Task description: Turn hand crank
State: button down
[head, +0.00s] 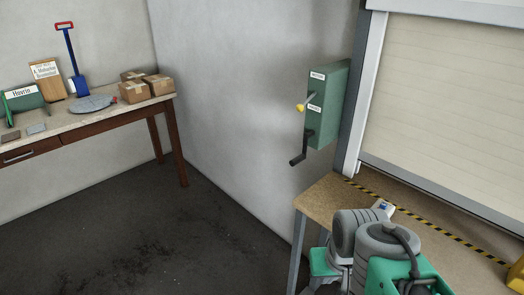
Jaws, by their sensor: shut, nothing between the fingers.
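A green box (326,100) is mounted on the grey wall, left of the shutter. A black hand crank (307,142) sticks out from the lower part of its front. The crank arm points down and its grip (297,160) hangs at the lower left, with nothing touching it. A lever with a yellow knob (300,107) juts out above the crank. My grey and green arm is at the bottom right, below and apart from the crank. I cannot make out my gripper's fingers in this view.
A pale roller shutter (445,100) stands at the right, above a wooden bench (322,197) with a striped yellow-black strip (420,220). A table (140,106) with boxes (147,86) and a blue shovel (72,52) is at the left. The dark floor between is clear.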

aim_at(300, 158)
jog(key=u, duration=1.65)
jog(key=k, duration=0.3)
jog(key=u, duration=0.15)
jog(key=i, duration=0.9)
jog(key=z, duration=0.05)
